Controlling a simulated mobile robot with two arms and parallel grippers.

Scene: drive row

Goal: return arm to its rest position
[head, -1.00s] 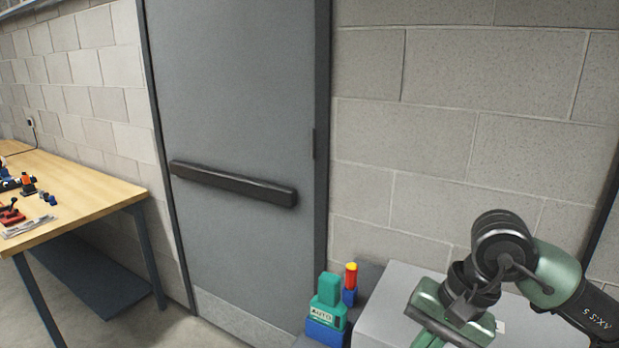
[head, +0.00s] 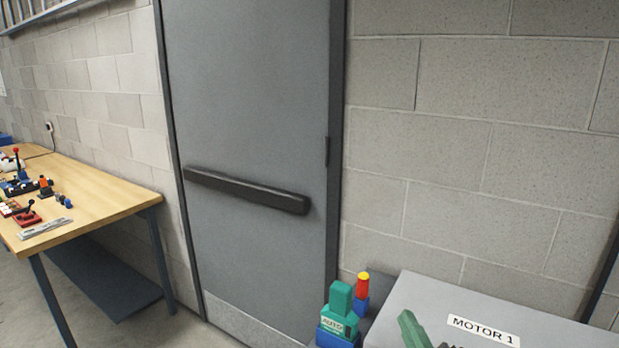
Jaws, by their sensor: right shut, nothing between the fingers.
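The jaws are shut with nothing held. Most of the right arm is out of the picture. My left gripper is not in view.
The grey cabinet (head: 560,335) is at the bottom right. A green AUTO block (head: 339,312) and a red-and-yellow-topped blue piece (head: 362,290) stand left of it. Behind is a grey door (head: 250,120) with a push bar (head: 245,190). A wooden table (head: 110,195) with several small parts is at left.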

